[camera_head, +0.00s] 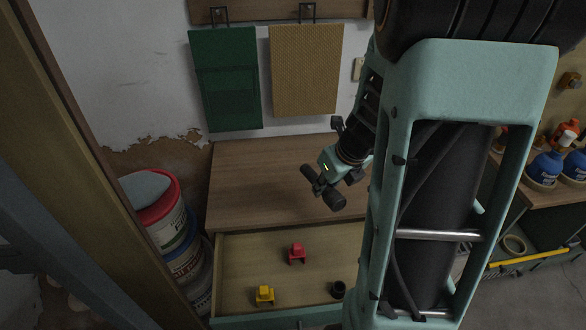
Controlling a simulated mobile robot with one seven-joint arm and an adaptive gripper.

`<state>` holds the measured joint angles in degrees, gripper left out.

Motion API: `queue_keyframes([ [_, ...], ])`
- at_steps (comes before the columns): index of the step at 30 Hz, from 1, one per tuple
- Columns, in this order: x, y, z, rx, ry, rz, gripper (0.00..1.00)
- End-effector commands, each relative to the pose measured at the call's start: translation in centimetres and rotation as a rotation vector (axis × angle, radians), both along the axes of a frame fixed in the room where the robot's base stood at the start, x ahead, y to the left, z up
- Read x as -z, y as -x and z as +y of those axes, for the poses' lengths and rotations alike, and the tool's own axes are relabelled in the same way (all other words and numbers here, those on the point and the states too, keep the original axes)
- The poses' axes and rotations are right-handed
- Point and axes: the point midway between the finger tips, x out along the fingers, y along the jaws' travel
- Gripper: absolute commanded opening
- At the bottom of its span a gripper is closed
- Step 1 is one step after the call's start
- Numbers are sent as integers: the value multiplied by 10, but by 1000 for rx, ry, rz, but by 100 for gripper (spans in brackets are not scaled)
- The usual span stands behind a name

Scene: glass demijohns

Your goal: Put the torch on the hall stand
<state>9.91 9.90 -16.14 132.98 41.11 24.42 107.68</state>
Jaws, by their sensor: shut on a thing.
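My gripper (323,184) is shut on a dark torch (334,200), whose wider end points down and to the right. The gripper holds it over the front part of a wooden-topped cabinet (255,180), which looks like the hall stand. I cannot tell whether the torch touches the top. The cabinet's drawer (238,262) is open below. My arm hides the cabinet's right side.
A red block-like piece (297,253), a yellow one (265,295) and a small black round thing (338,289) are in the drawer. Stacked buckets (165,222) stand left of the cabinet. A bench with blue bottles (545,168) is at right. The cabinet top's left part is bare.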

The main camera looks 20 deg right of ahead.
Motion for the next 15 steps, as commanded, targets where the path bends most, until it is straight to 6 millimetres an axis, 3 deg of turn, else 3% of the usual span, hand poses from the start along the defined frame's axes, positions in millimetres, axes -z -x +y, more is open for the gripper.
queue_keyframes([
  [7,26,-54,4,-2,0,2,0],
  [9,44,-64,4,1,-1,3,0],
  [15,70,-88,6,1,-1,1,0],
])
